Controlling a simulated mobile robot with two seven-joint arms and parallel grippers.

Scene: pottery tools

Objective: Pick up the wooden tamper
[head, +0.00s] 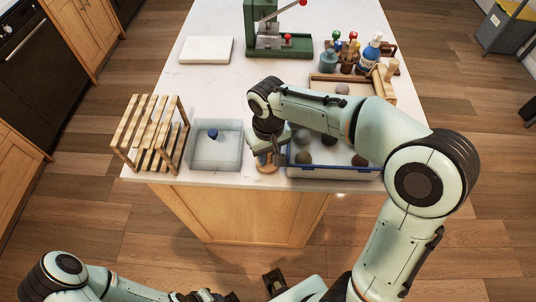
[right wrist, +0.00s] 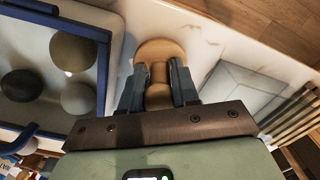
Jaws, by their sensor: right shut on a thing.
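The wooden tamper (head: 267,168) is at the front edge of the white counter, between the clear tray and the blue-rimmed bin. In the right wrist view its round, light-wood head (right wrist: 160,48) shows beyond the fingers and its narrower handle (right wrist: 158,73) lies between them. My right gripper (right wrist: 158,88) is shut on the handle. In the head view my right gripper (head: 266,150) hides the tamper's upper part. I cannot tell whether its base touches the counter. My left arm (head: 115,287) runs along the bottom edge; its finger opening is not clear.
The blue-rimmed bin (head: 330,172) with grey and brown balls is close on the right. The clear tray (head: 215,158) with a blue-topped item and a slatted wooden rack (head: 152,125) are on the left. A green press (head: 277,42), white slab (head: 206,50) and bottles (head: 370,53) stand behind.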

